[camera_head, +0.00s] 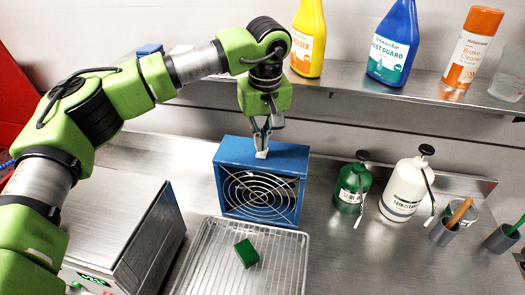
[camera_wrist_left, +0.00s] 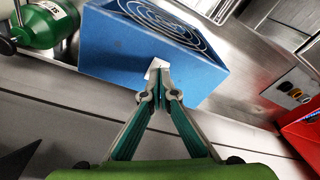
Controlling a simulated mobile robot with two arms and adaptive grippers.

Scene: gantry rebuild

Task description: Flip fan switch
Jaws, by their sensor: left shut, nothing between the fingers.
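The fan is a blue box (camera_head: 235,153) with a round wire grille on its front, standing on the steel bench at the centre of the head view. It also fills the top middle of the left wrist view (camera_wrist_left: 115,45). A small white switch (camera_wrist_left: 152,71) shows on the fan's top face. My left gripper (camera_head: 262,150) points down at the fan's top. It is shut and empty, with its fingertips (camera_wrist_left: 158,72) at the switch, partly hiding it. Whether they touch it, and which way the switch is tipped, I cannot tell. My right gripper is out of view.
A wire rack tray (camera_head: 291,265) with a green block (camera_head: 246,253) lies in front of the fan. A metal box (camera_head: 140,240) stands left. Green (camera_head: 350,186) and white (camera_head: 403,190) pump bottles stand right. Above is a shelf (camera_head: 345,76) with bottles.

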